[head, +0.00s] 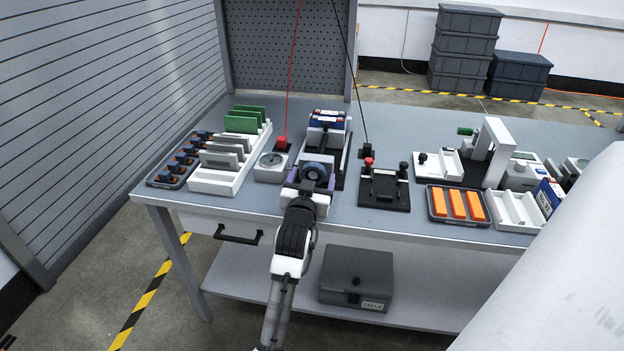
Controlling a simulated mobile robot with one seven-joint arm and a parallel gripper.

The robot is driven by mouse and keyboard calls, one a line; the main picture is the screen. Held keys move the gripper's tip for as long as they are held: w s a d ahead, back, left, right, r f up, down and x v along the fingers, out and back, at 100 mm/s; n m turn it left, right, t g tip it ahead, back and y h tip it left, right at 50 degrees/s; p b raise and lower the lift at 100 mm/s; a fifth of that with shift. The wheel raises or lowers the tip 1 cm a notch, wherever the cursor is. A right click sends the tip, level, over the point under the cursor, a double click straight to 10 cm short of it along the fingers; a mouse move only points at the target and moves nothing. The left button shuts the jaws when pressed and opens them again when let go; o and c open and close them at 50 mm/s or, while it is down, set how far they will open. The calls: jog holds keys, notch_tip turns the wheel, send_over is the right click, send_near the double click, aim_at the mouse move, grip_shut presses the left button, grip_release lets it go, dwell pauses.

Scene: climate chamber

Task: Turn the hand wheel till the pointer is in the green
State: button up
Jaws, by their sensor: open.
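A dark hand wheel (315,170) faces me at the front of a bench fixture, left of the bench's middle. My gripper (311,180) is right at the wheel, with its purple fingers spread to the wheel's left and right. Whether the fingers touch the rim is too small to tell. A round dial gauge (270,161) in a pale housing stands just left of the wheel. Its pointer and any green band are too small to make out. My wrist hides the lower part of the fixture.
A white rack (215,181) with green and grey boards and a dark tray (160,181) lie to the left. Right are a black plate (383,193) with red and black plugs, orange blocks (459,204) and a white press (494,150). Red and black cords hang above.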

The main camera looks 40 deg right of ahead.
jog(key=shift+s+a, duration=0.1)
jog(key=b+v, duration=0.3)
jog(key=v, duration=1)
jog(key=shift+a+b, duration=0.3)
jog(key=shift+s, duration=0.15)
